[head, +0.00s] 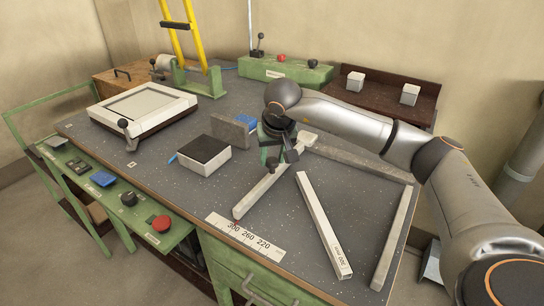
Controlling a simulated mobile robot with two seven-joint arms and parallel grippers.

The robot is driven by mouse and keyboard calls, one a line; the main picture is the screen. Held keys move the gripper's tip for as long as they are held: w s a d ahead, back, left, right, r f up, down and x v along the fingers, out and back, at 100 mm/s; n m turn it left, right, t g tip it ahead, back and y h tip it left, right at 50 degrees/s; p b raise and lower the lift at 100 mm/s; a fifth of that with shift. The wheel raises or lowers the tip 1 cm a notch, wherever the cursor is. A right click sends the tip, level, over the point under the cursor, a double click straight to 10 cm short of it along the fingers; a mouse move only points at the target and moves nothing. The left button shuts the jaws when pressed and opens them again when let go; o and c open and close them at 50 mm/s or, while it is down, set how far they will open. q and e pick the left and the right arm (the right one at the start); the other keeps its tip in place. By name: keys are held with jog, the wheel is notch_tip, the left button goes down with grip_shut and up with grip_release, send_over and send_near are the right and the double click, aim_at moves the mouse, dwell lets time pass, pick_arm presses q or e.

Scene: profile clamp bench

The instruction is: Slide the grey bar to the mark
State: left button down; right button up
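Several pale grey bars lie on the dark speckled bench (205,105). One bar (262,192) runs from under my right gripper (288,153) towards a white scale plate (245,237) at the front edge, printed 300, 260, 220. A small red mark shows by this bar's near end. Another bar (323,225), with print at its near end, lies to its right at a slant. My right gripper is low at the far end of the first bar, beside a green and dark part; its fingertips are partly hidden, so its opening is unclear. My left gripper is out of view.
A grey bar (394,238) lies along the right edge and another (362,163) crosses behind. Left of my gripper stand a dark-topped white box (204,155) and a grey block (231,131). A framed white panel (142,107) and green control box (285,69) stand farther back.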

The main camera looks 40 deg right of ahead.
jog(key=o, duration=0.4)
jog(key=v, duration=1.2)
jog(key=shift+r+p, duration=0.25)
jog(key=shift+p, duration=0.05)
